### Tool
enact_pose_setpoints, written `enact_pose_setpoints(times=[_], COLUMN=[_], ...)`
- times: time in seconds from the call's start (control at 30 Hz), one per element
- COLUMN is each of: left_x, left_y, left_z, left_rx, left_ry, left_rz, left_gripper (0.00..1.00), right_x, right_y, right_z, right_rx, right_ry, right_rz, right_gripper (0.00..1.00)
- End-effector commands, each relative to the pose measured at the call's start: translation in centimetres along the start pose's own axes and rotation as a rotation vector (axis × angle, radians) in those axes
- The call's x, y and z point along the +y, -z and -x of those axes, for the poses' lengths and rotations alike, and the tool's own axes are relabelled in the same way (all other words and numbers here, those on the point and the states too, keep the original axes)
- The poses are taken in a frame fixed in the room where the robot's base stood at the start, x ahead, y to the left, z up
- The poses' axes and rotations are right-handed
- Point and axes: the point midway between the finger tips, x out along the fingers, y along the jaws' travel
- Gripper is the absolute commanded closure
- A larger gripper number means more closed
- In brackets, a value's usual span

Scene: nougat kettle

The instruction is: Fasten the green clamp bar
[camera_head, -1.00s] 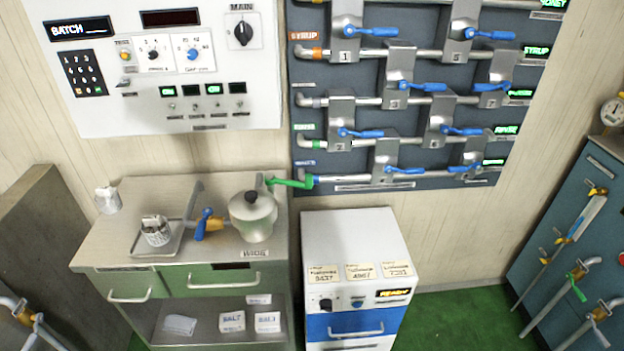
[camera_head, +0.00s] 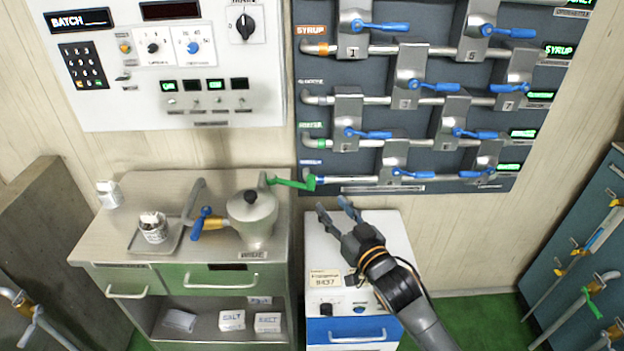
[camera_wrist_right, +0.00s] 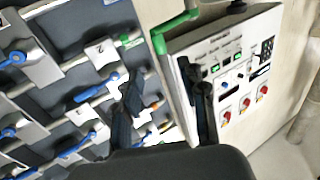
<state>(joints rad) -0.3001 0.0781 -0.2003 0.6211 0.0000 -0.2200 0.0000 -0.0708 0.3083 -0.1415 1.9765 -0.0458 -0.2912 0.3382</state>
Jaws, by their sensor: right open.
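In the right wrist view a green bar (camera_wrist_right: 176,30) shows at the top, beyond my fingers. My right gripper (camera_head: 334,207) is open and empty. It is over the white cabinet, below and to the right of the bar's free end, apart from it. My left gripper is not in view.
The pipe panel (camera_head: 400,160) with several blue-handled valves hangs behind my right gripper. The white cabinet (camera_head: 390,225) stands under it. A blue cabinet (camera_head: 600,215) with hanging tools stands at the right.

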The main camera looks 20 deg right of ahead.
Motion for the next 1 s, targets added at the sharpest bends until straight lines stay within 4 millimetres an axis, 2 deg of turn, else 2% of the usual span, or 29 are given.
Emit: enact_pose_setpoints(times=[0.3, 0.5, 0.7, 1.0], left_x=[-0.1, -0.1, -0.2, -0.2], left_y=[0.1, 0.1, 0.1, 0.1], left_z=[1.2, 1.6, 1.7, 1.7], left_rx=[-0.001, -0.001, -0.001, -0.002], left_ry=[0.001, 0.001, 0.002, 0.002], left_rz=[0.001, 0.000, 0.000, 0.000], left_gripper=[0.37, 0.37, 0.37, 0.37], right_x=[0.0, 0.0, -0.1, -0.1], right_y=[0.3, 0.1, 0.0, 0.0], right_z=[-6.9, -10.1, -11.6, -11.8], right_rx=[0.001, 0.000, -0.001, -0.001], right_ry=[-0.001, -0.001, 0.000, 0.000], right_rz=[0.000, 0.000, 0.000, 0.000], right_gripper=[0.58, 0.58, 0.58, 0.58])
